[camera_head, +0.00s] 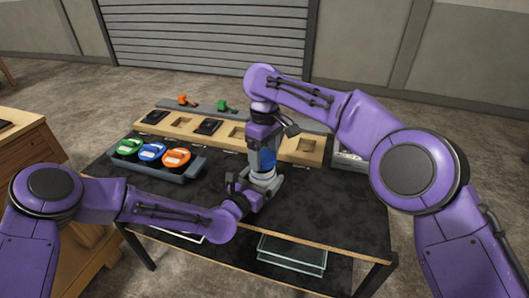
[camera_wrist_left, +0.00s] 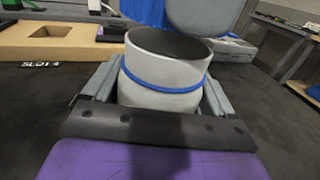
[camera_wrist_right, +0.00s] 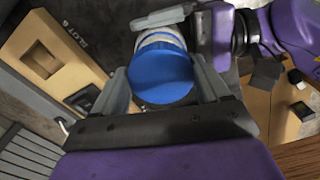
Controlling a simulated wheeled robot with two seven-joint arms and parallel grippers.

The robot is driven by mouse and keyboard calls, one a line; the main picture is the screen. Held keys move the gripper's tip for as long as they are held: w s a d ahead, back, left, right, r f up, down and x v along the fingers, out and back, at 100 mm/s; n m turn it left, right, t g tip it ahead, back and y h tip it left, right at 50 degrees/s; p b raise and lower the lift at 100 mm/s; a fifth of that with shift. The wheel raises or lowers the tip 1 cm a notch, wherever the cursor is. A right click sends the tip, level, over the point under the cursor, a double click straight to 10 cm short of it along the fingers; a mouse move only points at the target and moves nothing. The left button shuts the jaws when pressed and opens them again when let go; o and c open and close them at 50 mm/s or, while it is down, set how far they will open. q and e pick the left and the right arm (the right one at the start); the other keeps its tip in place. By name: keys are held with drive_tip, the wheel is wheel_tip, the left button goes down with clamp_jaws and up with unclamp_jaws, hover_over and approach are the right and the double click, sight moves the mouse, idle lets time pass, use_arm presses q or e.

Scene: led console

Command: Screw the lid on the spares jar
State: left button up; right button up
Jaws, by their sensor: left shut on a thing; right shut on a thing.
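The spares jar (camera_head: 264,180) is a pale grey cylinder with a blue band, upright at the table's middle. My left gripper (camera_head: 250,192) is shut around its sides, and the left wrist view shows the jar (camera_wrist_left: 160,98) with its dark mouth open. My right gripper (camera_head: 262,146) points down from above and is shut on the blue lid (camera_head: 266,161). The lid (camera_wrist_right: 163,76) sits between its fingers in the right wrist view, with the jar beyond it. The left wrist view shows the lid (camera_wrist_left: 143,12) above the jar's rim, apart from it.
A grey tray (camera_head: 172,175) with green, blue and orange round pieces lies to the left. A wooden slotted board (camera_head: 222,137) runs behind the jar, with a grey rail (camera_head: 204,106) beyond it. A light box (camera_head: 349,163) stands at the right. The front of the dark tabletop (camera_head: 320,215) is clear.

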drive_tip(key=shift+f, duration=0.9)
drive_tip(key=shift+f, duration=0.5)
use_arm(q)
drive_tip(key=c, duration=0.6)
clamp_jaws()
use_arm(e)
drive_tip(key=m, duration=0.4)
drive_tip(key=shift+s+a+m, duration=0.1)
drive_tip(key=shift+m, duration=0.2)
drive_tip(key=m, duration=0.3)
drive_tip(key=shift+a+m, duration=0.15)
drive_tip(key=shift+m, duration=0.25)
drive_tip(key=m, duration=0.6)
drive_tip(key=shift+a, duration=0.2)
drive_tip(key=m, duration=0.5)
